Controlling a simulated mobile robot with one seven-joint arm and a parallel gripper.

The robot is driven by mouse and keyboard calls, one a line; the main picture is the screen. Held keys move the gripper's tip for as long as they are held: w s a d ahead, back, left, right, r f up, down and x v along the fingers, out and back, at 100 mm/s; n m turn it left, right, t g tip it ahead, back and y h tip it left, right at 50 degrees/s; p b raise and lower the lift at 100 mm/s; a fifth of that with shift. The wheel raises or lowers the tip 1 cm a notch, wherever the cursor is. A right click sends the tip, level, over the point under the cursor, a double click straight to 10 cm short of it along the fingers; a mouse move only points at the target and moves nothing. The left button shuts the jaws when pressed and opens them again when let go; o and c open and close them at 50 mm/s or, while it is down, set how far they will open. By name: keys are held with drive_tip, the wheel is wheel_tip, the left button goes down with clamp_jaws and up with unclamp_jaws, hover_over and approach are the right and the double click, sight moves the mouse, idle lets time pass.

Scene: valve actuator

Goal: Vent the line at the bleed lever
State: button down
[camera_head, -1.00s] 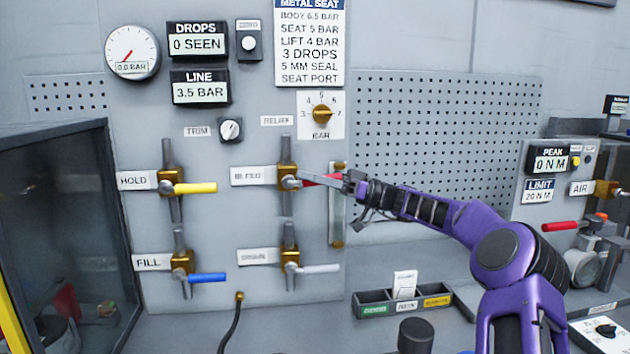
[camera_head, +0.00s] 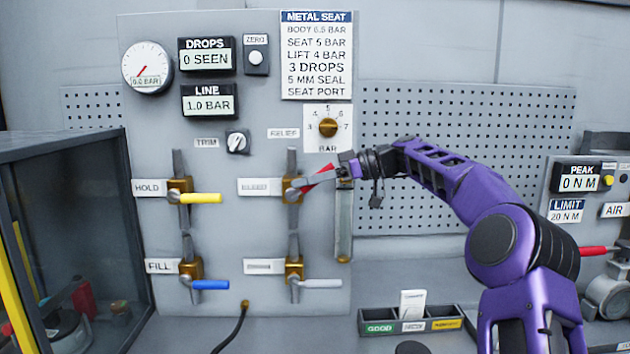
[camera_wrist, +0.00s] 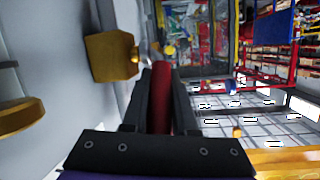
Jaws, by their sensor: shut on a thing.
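The bleed valve (camera_head: 292,189) is a brass body on the grey panel, right of the label reading BLEED (camera_head: 259,187). Its red lever (camera_head: 322,171) tilts up to the right from the valve. My gripper (camera_head: 318,180) reaches in from the right and is shut on the lever. In the wrist view the red lever (camera_wrist: 161,98) lies between the two dark fingers, and a brass body (camera_wrist: 112,56) shows beyond at upper left. The LINE display (camera_head: 209,103) reads 1.0 BAR. The round gauge (camera_head: 148,67) reads 0.0 BAR.
The yellow HOLD lever (camera_head: 203,198), blue FILL lever (camera_head: 211,285) and white lower-right lever (camera_head: 320,284) all lie level. A clear upright tube (camera_head: 343,225) stands close under my gripper. A glass-sided cabinet (camera_head: 75,240) is at left. A sorting tray (camera_head: 411,319) lies below.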

drive_tip(key=shift+a+r+h, duration=0.25)
drive_tip(key=shift+a+h, duration=0.15)
drive_tip(key=shift+h, duration=0.7)
drive_tip(key=shift+a+r+h, duration=0.2)
drive_tip(key=shift+a+h, duration=0.2)
drive_tip(key=shift+h, duration=0.7)
drive_tip(key=shift+a+h, duration=0.1)
drive_tip(key=shift+h, duration=0.2)
drive_tip(key=c, duration=1)
unclamp_jaws()
drive_tip(key=shift+r, duration=0.1)
